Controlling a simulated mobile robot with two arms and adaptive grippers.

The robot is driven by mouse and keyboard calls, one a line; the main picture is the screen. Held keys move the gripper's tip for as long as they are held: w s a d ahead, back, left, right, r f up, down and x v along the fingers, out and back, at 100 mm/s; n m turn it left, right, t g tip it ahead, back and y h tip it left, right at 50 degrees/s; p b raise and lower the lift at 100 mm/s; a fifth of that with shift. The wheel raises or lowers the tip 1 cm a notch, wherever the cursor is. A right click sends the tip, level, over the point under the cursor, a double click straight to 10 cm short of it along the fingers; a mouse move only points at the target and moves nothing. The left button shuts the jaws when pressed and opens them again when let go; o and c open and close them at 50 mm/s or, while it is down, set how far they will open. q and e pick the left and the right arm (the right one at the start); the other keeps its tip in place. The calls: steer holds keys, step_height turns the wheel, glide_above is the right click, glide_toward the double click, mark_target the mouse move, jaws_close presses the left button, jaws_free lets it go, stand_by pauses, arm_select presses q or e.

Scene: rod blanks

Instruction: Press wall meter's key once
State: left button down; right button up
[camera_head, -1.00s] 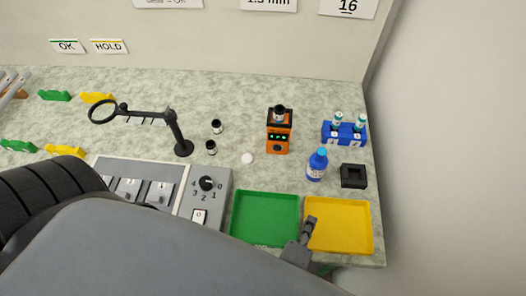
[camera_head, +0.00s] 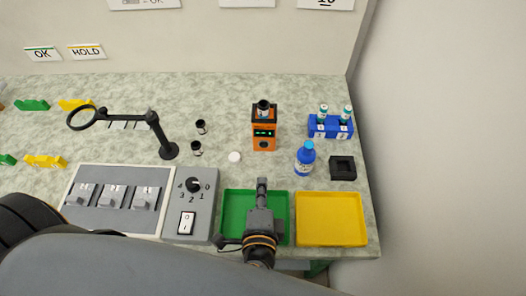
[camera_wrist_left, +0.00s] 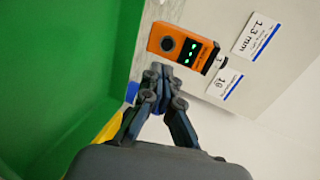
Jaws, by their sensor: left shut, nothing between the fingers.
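The orange meter (camera_head: 264,131) stands on the bench, with a green lit display and a dark round key (camera_head: 263,145) on its front. A dark-capped vial (camera_head: 263,108) is at its top. In the left wrist view the meter (camera_wrist_left: 184,47) lies ahead of the fingers, with its round key (camera_wrist_left: 167,44) and lit display facing me. My left gripper (camera_head: 262,184) is shut and empty, above the green tray and in front of the meter, apart from it. Its fingertips (camera_wrist_left: 158,75) also show in the left wrist view. My right gripper is not in view.
The green tray (camera_head: 230,206) and yellow tray (camera_head: 332,242) lie at the front edge. A blue bottle (camera_head: 305,160), black block (camera_head: 343,168) and blue vial rack (camera_head: 330,128) stand right of the meter. A magnifier (camera_head: 167,148) and small vials stand left; a switch panel (camera_head: 205,220) is nearer.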

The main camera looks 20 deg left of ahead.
mark_target(263, 145)
arm_select(q)
steer(key=x, duration=0.3)
steer(key=p+x, duration=0.1)
steer(key=x, duration=0.3)
steer(key=r+p+x, duration=0.1)
steer(key=x, duration=0.3)
steer(key=shift+w+r, duration=0.1)
steer(key=shift+w+a+r+p, duration=0.1)
steer(key=shift+w+a+p, duration=0.15)
steer(key=shift+w+p, duration=0.25)
steer(key=shift+w, duration=0.3)
steer(key=shift+s, duration=0.1)
